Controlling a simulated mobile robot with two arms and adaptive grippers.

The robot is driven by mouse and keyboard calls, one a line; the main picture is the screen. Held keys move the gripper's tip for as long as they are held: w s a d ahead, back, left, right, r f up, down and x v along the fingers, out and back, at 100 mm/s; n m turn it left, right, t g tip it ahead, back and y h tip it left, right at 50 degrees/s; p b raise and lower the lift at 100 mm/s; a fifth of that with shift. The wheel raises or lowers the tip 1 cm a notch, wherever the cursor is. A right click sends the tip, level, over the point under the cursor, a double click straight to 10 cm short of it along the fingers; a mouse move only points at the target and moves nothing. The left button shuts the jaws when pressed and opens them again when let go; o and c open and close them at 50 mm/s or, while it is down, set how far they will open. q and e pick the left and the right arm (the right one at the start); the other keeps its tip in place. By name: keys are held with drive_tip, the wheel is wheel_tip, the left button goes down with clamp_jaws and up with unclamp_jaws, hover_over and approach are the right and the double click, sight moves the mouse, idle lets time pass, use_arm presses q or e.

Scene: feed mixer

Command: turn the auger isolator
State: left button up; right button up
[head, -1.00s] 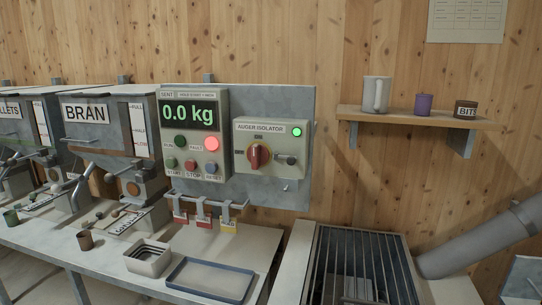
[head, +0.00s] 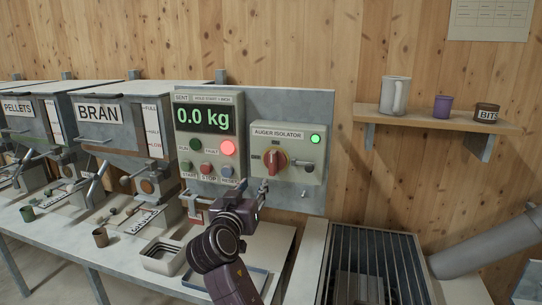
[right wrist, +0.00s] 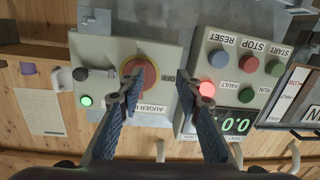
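The auger isolator (head: 314,163) is a pale box on the grey panel, with a red rotary knob (head: 275,162) on a yellow disc. The knob's grip looks roughly upright. A green lamp (head: 316,139) is lit at its upper right, and a small dark-ended fitting (head: 309,165) sits right of the knob. My right gripper (head: 263,189) is just below and in front of the box. In the right wrist view, turned upside down, its fingers (right wrist: 160,80) are apart and empty. The left fingertip overlaps the knob (right wrist: 146,70); contact cannot be told. My left gripper is not in view.
The control box (head: 205,140) left of the isolator reads 0.0 kg, with a red lamp lit. Hooks with tags hang below, partly hidden by my arm. A grated hopper (head: 375,240) lies lower right. A shelf (head: 440,120) with cups is at right.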

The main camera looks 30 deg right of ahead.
drive_tip(key=m+h, duration=0.1)
drive_tip(key=m, duration=0.1)
approach(271, 159)
drive_tip(key=x, duration=0.2)
drive_tip(key=shift+g, duration=0.4)
drive_tip(key=p+x, duration=0.1)
drive_tip(key=x, duration=0.2)
drive_tip(key=p+x, duration=0.2)
drive_tip(key=x, duration=0.2)
drive_tip(key=shift+r, duration=0.2)
drive_tip(key=shift+w+d+f, duration=0.1)
drive_tip(key=shift+w+d, duration=0.1)
drive_tip(key=shift+w, duration=0.1)
drive_tip(key=shift+c, duration=0.4)
clamp_jaws()
